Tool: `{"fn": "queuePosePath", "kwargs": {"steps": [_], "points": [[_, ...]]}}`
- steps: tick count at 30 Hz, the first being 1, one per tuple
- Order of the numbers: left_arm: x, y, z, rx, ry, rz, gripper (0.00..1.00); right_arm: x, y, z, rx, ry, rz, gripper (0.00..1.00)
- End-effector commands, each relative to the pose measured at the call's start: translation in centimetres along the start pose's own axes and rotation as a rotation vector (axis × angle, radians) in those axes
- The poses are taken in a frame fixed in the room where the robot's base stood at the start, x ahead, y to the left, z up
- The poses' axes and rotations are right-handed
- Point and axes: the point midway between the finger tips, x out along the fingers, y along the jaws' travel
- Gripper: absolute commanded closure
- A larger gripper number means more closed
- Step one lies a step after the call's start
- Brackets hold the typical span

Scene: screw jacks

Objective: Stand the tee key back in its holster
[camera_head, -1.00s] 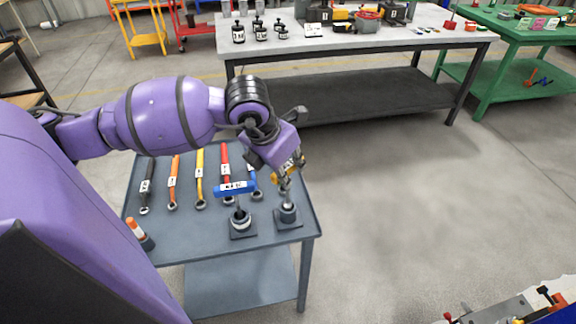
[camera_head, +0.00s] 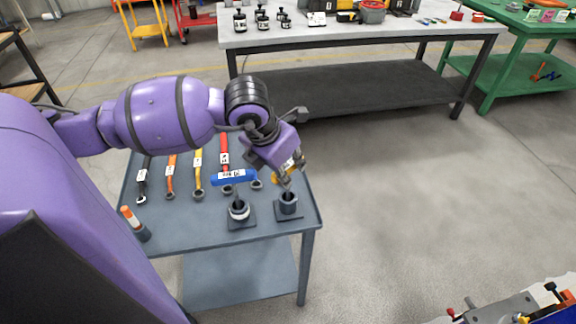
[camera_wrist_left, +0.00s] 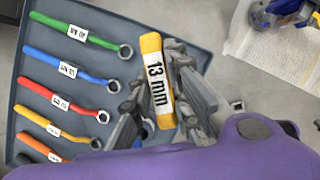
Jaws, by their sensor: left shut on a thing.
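The tee key has a yellow handle (camera_head: 291,169) marked 13 mm; in the left wrist view the handle (camera_wrist_left: 158,82) lies between the fingers. My left gripper (camera_head: 286,182) is shut on it, close above a dark round holster (camera_head: 288,206) on a square base at the cart's right corner. The shaft is mostly hidden by the fingers; its lower end appears to be in the holster mouth, but depth is hard to tell. A blue-handled tee key (camera_head: 235,177) stands in a second holster (camera_head: 241,214) to the left. My right gripper is not in view.
Several coloured wrenches lie on the grey cart (camera_head: 190,235), including a red one (camera_head: 224,150).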

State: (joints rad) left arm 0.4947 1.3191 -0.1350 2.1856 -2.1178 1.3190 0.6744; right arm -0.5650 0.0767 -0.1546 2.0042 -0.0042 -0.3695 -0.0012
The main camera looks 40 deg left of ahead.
Motion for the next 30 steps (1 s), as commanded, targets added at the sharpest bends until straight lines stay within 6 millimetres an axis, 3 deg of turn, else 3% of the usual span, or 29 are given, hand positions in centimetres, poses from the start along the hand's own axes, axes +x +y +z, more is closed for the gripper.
{"fn": "queuePosePath", "kwargs": {"steps": [5,6,11,22,26,30], "points": [[-0.1,0.0,0.1,0.000,-0.003,0.000,1.00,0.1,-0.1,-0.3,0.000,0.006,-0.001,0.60],[-0.1,0.0,0.1,0.000,-0.003,0.000,0.81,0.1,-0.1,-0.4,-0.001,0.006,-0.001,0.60],[-0.1,0.0,0.1,0.000,-0.002,0.000,0.62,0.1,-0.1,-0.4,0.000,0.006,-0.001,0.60],[-0.6,0.1,0.0,0.001,-0.001,0.002,0.62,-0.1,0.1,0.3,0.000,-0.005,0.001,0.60],[-2.3,0.1,0.0,0.003,-0.001,0.004,0.62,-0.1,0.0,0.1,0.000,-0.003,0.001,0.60],[-5.4,0.1,0.0,0.003,-0.002,0.004,0.62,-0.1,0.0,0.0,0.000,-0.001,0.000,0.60]]}}
